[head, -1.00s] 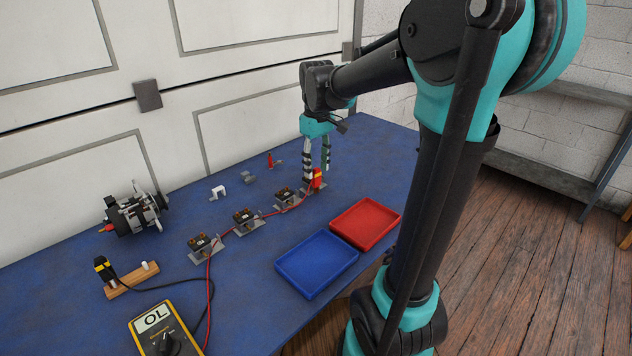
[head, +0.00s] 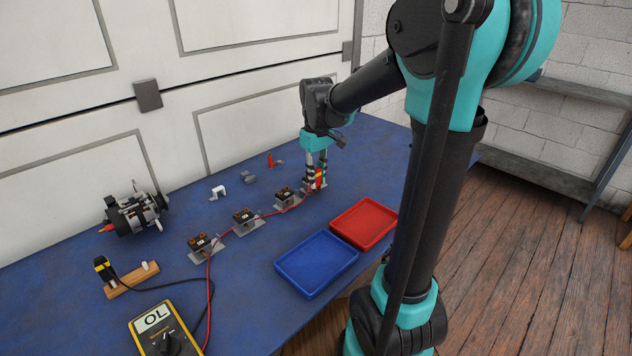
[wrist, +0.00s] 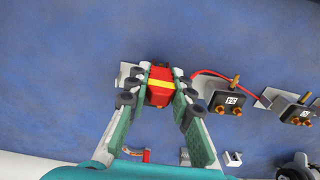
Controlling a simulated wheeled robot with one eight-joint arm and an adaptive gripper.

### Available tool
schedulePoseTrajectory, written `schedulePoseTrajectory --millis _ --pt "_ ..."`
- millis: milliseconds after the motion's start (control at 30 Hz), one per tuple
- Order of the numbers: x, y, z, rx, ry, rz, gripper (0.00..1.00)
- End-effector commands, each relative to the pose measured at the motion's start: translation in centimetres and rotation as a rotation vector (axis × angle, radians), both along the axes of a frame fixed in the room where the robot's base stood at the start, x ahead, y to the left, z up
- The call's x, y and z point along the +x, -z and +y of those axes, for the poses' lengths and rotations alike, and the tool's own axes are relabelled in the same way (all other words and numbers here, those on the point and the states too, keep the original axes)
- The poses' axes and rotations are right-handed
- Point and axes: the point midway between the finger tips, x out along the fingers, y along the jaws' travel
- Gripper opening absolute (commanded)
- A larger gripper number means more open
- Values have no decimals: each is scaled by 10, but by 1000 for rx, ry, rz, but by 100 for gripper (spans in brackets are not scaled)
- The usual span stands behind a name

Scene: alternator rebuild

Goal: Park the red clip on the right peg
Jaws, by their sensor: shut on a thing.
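The red clip (head: 319,180) with a yellow band is between the fingers of my gripper (head: 316,182), low over the far right of the blue bench. In the wrist view the clip (wrist: 159,86) is gripped between both fingers of my gripper (wrist: 158,90). A light plate (wrist: 125,76) shows beside and partly under it; whether they touch I cannot tell. The red lead (head: 207,310) runs from the clip to the meter. The wooden peg stand (head: 130,282) is at the front left. Its right peg (head: 147,267) is bare and white; the black clip (head: 103,268) sits at its left end.
Several black modules (head: 244,216) on metal plates stand in a row left of my gripper. The blue tray (head: 300,287) and red tray (head: 390,212) lie in front. The alternator (head: 135,212) is at the left, the yellow meter (head: 182,340) at the front. Small brackets (head: 218,191) lie behind the modules.

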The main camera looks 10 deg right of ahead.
Motion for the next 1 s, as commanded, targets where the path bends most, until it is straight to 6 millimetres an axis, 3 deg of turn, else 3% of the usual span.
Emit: schedulePoseTrajectory --millis 233,600,1000 --pt "0 -5 0 0 0 0 8" --pt "0 -38 0 0 0 0 8" --pt "0 -40 0 0 0 0 8"
